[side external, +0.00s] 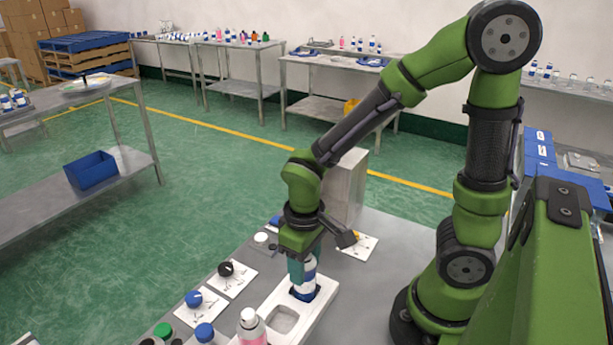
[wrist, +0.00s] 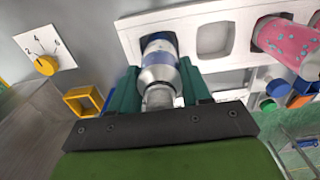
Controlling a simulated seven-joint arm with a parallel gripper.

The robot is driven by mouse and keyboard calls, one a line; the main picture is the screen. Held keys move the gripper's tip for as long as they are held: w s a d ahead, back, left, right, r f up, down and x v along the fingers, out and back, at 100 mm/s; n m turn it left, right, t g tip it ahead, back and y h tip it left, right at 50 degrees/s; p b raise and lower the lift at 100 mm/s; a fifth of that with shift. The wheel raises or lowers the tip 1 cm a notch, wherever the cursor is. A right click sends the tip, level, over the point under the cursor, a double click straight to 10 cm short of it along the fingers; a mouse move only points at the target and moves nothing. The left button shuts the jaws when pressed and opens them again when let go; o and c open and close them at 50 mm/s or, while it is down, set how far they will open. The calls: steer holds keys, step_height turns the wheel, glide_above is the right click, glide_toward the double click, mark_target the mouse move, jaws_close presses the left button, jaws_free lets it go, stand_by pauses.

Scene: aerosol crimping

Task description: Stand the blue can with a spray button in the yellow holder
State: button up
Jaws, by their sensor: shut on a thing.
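The blue can (wrist: 160,52), white with a blue band and a silvery shoulder, is between the teal fingers of my gripper (wrist: 160,82). My gripper is shut on it. In the side view the can (side external: 306,278) is upright below my gripper (side external: 303,264), with its lower end at a dark blue-rimmed place in the white tray (side external: 266,306). I cannot tell whether it rests there or is slightly raised. Its top is partly hidden, so the spray button is unclear. The yellow holder (wrist: 80,101), an open square frame, appears empty left of my gripper in the wrist view.
A pink can (wrist: 287,42) stands in the tray, beyond an empty pocket (wrist: 213,38). A yellow dial (wrist: 45,65) on a white card lies to the left in the wrist view. Blue (side external: 194,298) and black (side external: 226,269) knobs line the table's left side. A grey box (side external: 345,185) stands behind.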

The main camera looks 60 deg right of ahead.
steer(key=shift+r, duration=2.3)
steer(key=shift+d, duration=0.1)
steer(key=s+d, duration=0.6)
steer(key=d, duration=0.7)
steer(key=w+d+f, duration=0.2)
steer(key=w, duration=0.5)
steer(key=w+d+f, duration=0.2)
steer(key=w, duration=0.5)
steer(key=shift+w+d+f, duration=0.2)
steer(key=shift+w+d, duration=0.2)
steer(key=shift+f, duration=0.1)
